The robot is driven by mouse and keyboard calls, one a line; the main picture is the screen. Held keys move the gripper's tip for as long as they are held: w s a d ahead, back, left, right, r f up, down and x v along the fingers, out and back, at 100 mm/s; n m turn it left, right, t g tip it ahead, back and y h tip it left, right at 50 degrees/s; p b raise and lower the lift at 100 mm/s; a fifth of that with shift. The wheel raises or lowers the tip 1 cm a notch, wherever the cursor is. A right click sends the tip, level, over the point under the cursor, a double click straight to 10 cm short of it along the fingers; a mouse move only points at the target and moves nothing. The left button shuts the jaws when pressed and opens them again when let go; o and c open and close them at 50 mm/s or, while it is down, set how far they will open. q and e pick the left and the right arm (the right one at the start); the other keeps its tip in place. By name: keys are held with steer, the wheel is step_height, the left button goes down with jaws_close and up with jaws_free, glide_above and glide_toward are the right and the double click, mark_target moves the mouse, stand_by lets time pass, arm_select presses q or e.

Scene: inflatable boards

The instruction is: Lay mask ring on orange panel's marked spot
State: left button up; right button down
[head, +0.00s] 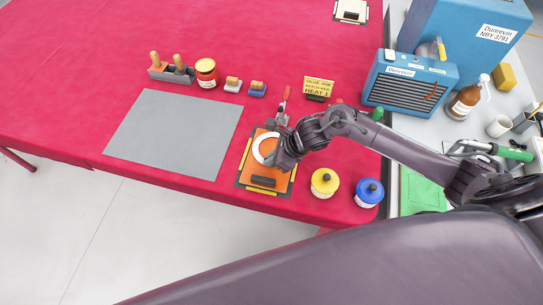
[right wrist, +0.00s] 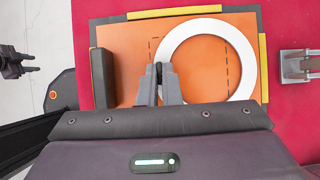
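The orange panel (head: 277,180) lies near the table's front edge, on a dark board with yellow strips; it also fills the right wrist view (right wrist: 125,62). Dashed black lines mark a spot on it. The white mask ring (right wrist: 246,62) is over the panel, offset right of the dashed lines in that view; whether it touches the panel is unclear. My right gripper (right wrist: 161,72) is nearly closed, its fingertips at the ring's left rim, apparently pinching it. My left gripper (right wrist: 32,62) seems to show small at the left, its prongs apart, empty; it is out of the head view.
A black block (right wrist: 102,75) sits at one end of the panel. A red-handled clamp (head: 285,104) stands behind it. Yellow (head: 324,183) and blue (head: 368,192) jars stand to the right. A bare grey mat (head: 175,132) lies to the left.

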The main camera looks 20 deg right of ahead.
steer(key=c, duration=2.1)
jaws_free()
steer(key=shift+f, duration=0.15)
steer(key=o, duration=0.5)
steer(key=shift+r, duration=0.25)
steer(key=shift+d+r, duration=0.15)
steer(key=shift+d, duration=0.05)
steer(key=b+v, duration=0.2)
steer(key=v, duration=0.9)
steer(key=shift+s+r, duration=0.2)
